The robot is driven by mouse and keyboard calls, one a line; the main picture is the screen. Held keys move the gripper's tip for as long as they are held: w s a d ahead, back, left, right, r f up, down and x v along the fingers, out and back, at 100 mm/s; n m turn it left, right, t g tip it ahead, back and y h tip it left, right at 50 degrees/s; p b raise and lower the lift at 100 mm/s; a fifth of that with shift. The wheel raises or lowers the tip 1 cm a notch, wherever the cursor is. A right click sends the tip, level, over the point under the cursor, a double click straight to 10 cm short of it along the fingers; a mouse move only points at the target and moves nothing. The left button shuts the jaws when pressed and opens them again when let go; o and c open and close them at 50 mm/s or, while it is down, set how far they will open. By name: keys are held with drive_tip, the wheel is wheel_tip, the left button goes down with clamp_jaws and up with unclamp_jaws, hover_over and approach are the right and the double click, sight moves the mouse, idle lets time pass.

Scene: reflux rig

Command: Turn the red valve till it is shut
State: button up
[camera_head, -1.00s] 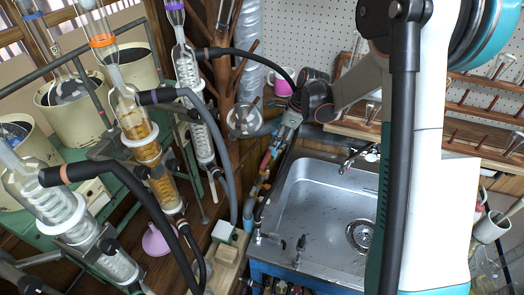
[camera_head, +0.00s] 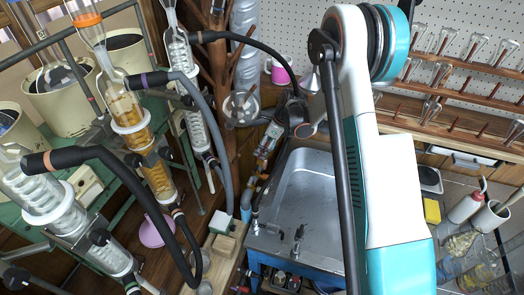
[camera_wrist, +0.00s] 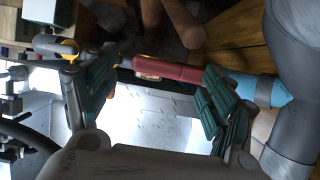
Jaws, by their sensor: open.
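The red valve part (camera_wrist: 170,70) shows in the wrist view as a dull red length on the pipe line, between a yellow-and-grey piece (camera_wrist: 55,47) on the left and a blue pipe section (camera_wrist: 255,88) on the right. My gripper (camera_wrist: 158,82) is open, with one green-padded finger toward each end of the red part. I cannot tell whether the pads touch it. In the head view my gripper (camera_head: 270,140) is at the coloured pipe line beside the sink's left rear corner. There the gripper and wrist largely hide the valve.
The steel sink (camera_head: 310,200) lies just right of the pipes, with small taps (camera_head: 298,235) on its front left edge. Glass condensers (camera_head: 140,140) with dark hoses stand left. A wooden post (camera_head: 217,85) and pink mug (camera_head: 281,72) are behind. A grey pipe (camera_wrist: 292,45) stands close at right in the wrist view.

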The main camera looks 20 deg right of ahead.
drive_tip(key=shift+x, duration=1.55)
drive_tip(key=c, duration=1.5)
drive_tip(key=shift+b, duration=0.3)
